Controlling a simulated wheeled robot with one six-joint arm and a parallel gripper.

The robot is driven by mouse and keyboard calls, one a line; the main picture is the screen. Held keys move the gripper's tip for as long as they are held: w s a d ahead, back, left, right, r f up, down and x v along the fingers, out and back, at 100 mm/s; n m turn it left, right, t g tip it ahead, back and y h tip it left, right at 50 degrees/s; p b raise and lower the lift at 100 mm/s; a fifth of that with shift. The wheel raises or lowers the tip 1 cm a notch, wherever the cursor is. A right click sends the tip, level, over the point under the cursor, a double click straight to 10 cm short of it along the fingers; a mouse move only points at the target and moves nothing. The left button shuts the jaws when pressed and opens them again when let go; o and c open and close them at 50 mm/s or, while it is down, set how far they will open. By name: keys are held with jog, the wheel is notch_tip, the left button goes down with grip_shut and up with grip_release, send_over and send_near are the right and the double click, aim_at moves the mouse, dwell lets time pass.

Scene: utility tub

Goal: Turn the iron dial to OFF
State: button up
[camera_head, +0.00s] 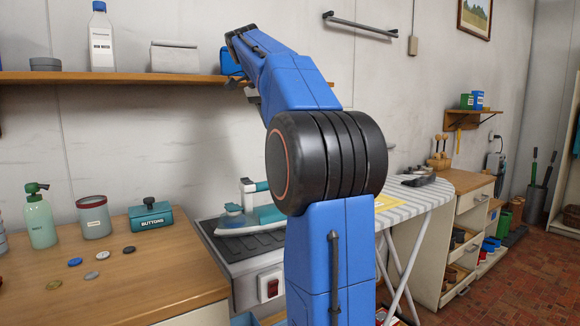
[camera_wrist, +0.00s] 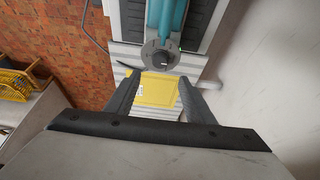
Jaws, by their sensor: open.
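The iron (camera_head: 262,215), teal and white, rests on a dark ribbed pad on a grey unit beside the wooden counter; my arm covers its right part. In the wrist view its teal body (camera_wrist: 166,18) is at the top middle. The round grey dial (camera_wrist: 159,56) is at its near end, with a small pale mark; its lettering is too small to read. My gripper (camera_wrist: 158,78) is open and empty, its two fingers apart just short of the dial in the picture and not touching it.
A yellow sheet (camera_wrist: 157,90) lies on the striped ironing board (camera_head: 440,187), seen between the fingers. A teal buttons box (camera_head: 150,216), a jar (camera_head: 93,217) and a green pump bottle (camera_head: 40,216) stand on the counter. A shelf (camera_head: 120,77) runs along the wall above.

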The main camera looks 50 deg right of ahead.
jog(key=x, duration=1.1)
jog(key=shift+s+f, duration=0.1)
jog(key=shift+f, duration=0.05)
jog(key=c, duration=1.1)
